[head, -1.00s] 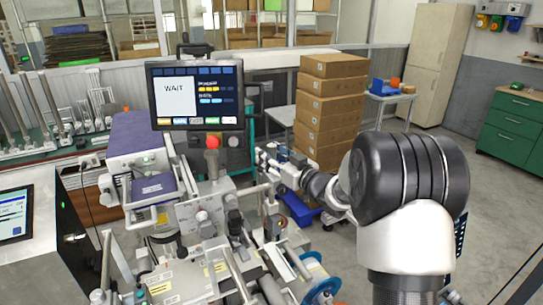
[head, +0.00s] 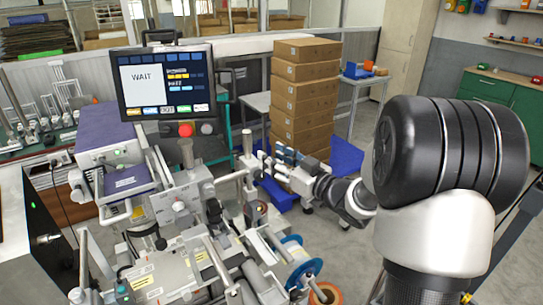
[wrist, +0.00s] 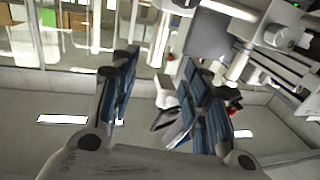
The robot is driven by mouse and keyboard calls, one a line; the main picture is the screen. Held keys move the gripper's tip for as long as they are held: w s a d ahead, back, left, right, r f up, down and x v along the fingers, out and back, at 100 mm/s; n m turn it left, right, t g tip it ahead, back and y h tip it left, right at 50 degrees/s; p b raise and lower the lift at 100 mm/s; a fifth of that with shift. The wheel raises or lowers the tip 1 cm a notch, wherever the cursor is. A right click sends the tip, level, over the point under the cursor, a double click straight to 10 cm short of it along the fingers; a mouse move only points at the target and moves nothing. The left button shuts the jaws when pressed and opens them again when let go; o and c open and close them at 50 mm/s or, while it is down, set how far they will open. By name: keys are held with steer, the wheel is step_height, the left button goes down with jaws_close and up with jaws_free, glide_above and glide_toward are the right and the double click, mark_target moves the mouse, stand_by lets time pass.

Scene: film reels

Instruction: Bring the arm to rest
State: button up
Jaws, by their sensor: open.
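My arm (head: 448,150) reaches from the right side of the head view toward the middle. My gripper (head: 270,164) is at its end, in front of the box stack and just right of the grey machine's upper parts. In the wrist view my gripper (wrist: 160,66) shows two blue-padded fingers spread apart. I see nothing held between them. In the head view the gripper is small, and I cannot tell its exact clearance from the machine.
The grey reel machine (head: 165,275) fills the lower left, with a screen reading WAIT (head: 165,82) above it. A tall stack of cardboard boxes (head: 305,95) stands behind my gripper. Green drawers (head: 490,88) stand at the right wall. Open floor (head: 345,262) lies between machine and arm.

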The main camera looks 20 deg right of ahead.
stand_by(0.3)
steer(key=s+r+m+g+h, duration=0.4)
steer(key=s+h, duration=0.4)
steer(key=h, duration=0.1)
steer(key=s+a+f+g, duration=0.2)
steer(key=s+a, duration=0.1)
steer(key=s, duration=0.6)
steer(key=s+a+f+g+y, duration=0.1)
steer(key=s+a+f+g, duration=0.2)
steer(key=s, duration=0.6)
steer(key=s+a+f+g+y, duration=0.1)
steer(key=s+a+f+g, duration=0.1)
steer(key=s, duration=0.7)
steer(key=shift+a+f+g, duration=0.35)
steer(key=shift+a+g, duration=0.15)
steer(key=shift+a, duration=0.45)
steer(key=shift+o, duration=0.4)
